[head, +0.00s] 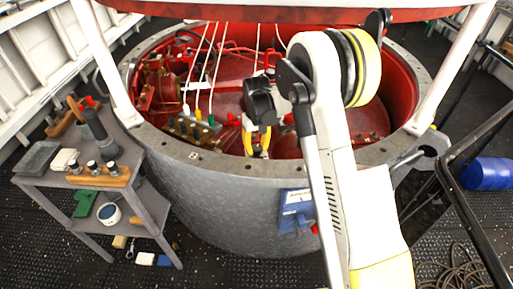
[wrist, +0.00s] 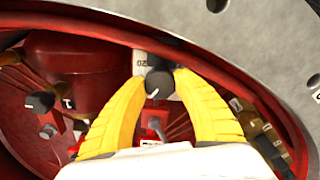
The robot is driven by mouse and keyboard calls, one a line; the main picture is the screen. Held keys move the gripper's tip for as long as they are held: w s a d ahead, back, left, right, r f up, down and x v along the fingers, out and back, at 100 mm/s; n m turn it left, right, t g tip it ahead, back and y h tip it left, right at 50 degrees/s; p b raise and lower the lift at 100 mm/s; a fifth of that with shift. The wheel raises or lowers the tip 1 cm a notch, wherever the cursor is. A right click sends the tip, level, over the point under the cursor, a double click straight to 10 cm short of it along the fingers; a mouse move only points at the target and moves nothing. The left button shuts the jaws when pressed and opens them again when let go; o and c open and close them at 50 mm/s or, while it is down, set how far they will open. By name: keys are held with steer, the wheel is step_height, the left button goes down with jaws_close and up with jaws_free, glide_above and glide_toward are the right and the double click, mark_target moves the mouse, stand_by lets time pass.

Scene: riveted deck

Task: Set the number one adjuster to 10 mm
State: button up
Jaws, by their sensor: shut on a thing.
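My gripper (wrist: 160,84) has its two yellow fingers closed on the sides of a dark round adjuster knob (wrist: 158,87). The knob has a pale pointer mark on its face. A white scale plate (wrist: 140,64) lies behind it, with figures that look like 20; the rest of the scale is hidden. I cannot read a number naming this adjuster. In the head view my gripper (head: 257,152) reaches down just inside the near rim of the round red-lined housing; the knob is too small to make out there.
A second black knob (wrist: 40,103) with a white pointer sits to the left. A grey flange rim (wrist: 270,45) curves close by on the upper right. In the head view, cables with coloured plugs (head: 198,114) hang left of my gripper. A tool cart (head: 150,200) stands outside left.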

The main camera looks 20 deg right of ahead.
mark_target(257, 147)
steer(key=n, duration=0.6)
steer(key=shift+n, duration=0.3)
stand_by(0.4)
steer(key=o, duration=1.2)
step_height(257, 147, up, 12)
